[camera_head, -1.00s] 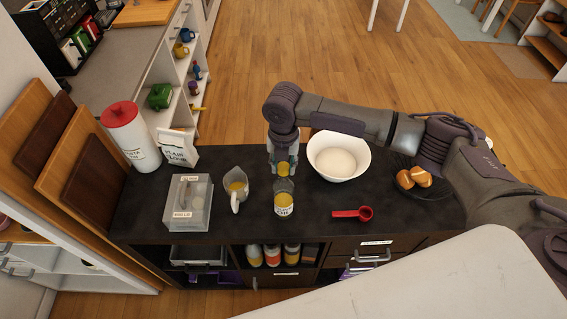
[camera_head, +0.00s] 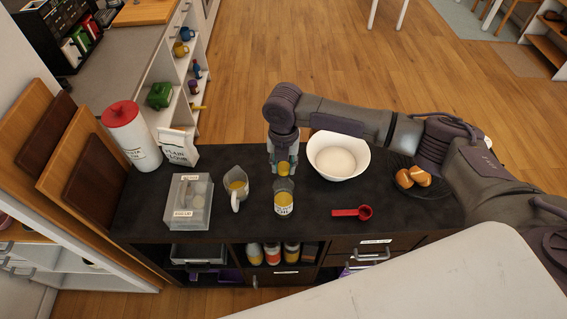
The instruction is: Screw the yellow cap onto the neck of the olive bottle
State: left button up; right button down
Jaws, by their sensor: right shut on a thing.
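The olive bottle (camera_head: 284,205) stands near the front edge of the dark counter, with a white lettered label and yellowish contents. The small yellow cap (camera_head: 283,169) is just above the bottle's top in the picture. My right gripper (camera_head: 283,166) points down and is shut on the cap. The neck is too small to make out, so I cannot tell whether the cap touches it. My left gripper is not in view.
A jug (camera_head: 236,188) and a clear box (camera_head: 188,203) stand left of the bottle. A white bowl (camera_head: 338,157) is close to the gripper's right.

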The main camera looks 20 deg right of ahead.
jog(key=shift+f+b, duration=0.55)
jog(key=shift+f, duration=0.9)
